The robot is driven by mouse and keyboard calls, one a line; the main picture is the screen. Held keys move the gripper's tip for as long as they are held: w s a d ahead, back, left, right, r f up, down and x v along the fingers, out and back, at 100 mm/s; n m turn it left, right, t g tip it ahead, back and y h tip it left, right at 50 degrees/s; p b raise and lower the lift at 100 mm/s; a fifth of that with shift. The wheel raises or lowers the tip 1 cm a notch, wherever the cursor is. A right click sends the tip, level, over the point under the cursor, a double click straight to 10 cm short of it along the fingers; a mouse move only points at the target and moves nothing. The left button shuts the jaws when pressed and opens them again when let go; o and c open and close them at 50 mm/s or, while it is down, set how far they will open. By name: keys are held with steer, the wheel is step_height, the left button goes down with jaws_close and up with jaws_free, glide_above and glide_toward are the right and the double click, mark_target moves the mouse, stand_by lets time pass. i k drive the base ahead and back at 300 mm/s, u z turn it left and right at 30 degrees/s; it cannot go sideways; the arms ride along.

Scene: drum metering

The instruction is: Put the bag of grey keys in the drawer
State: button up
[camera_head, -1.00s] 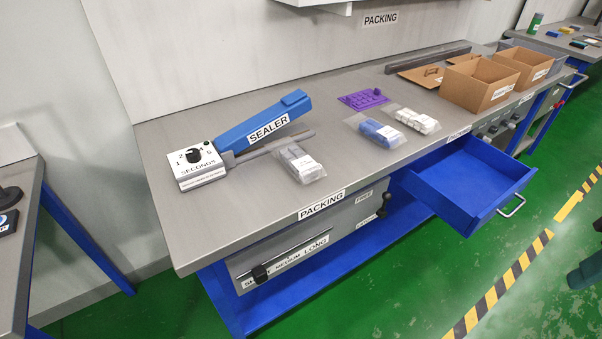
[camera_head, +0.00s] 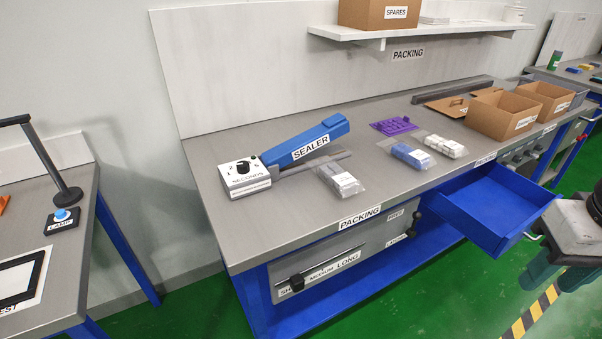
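The bag of grey keys (camera_head: 338,181) lies on the grey packing bench, just right of the blue sealer's base. It is a clear bag with grey blocks and a white label. The blue drawer (camera_head: 487,207) under the bench's right part is pulled open and looks empty inside. Part of my arm shows at the right edge, beside the drawer's front.
The sealer (camera_head: 300,157) stands left on the bench. Open cardboard boxes (camera_head: 500,114) stand beyond. The bench's front left is clear.

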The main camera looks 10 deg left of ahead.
mark_target(500, 216)
steer(key=u, duration=0.2)
steer(key=i, duration=0.85)
steer(key=z, duration=0.15)
